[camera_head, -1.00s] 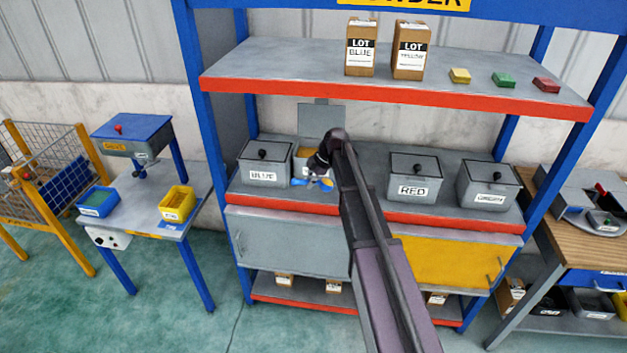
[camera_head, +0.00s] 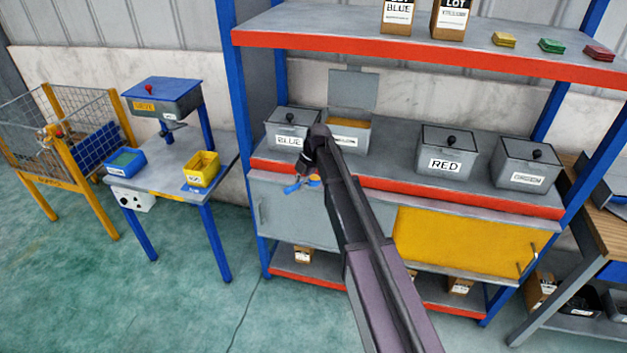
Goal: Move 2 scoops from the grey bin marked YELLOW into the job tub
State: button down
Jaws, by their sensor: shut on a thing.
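An open grey bin (camera_head: 349,131) with yellow contents stands on the middle shelf, its lid (camera_head: 353,90) raised behind it. My arm hides part of its front, and I read no label on it. My gripper (camera_head: 305,178) is left of and nearer than this bin, in front of the shelf edge below the BLUE bin. It is shut on a small blue thing (camera_head: 297,188), which looks like a scoop. Whether it holds powder is too small to tell. A blue tub (camera_head: 109,167) and a yellow tub (camera_head: 191,177) stand on the small table at left; I cannot tell which is the job tub.
Closed grey bins marked BLUE (camera_head: 283,129), RED (camera_head: 446,152) and another at right (camera_head: 525,163) share the shelf. A sieve machine (camera_head: 160,100) stands behind the tubs on the table (camera_head: 165,190). A wire cage (camera_head: 60,130) is far left. Open floor lies in front.

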jog(key=s+a+f+n+g+h+b, duration=0.1)
jog(key=s+a+f+n+b, duration=0.3)
jog(key=a+f+b, duration=0.3)
notch_tip(320, 180, down, 2)
jog(key=a+n, duration=0.1)
jog(key=a, duration=0.2)
jog(key=shift+n, duration=0.4)
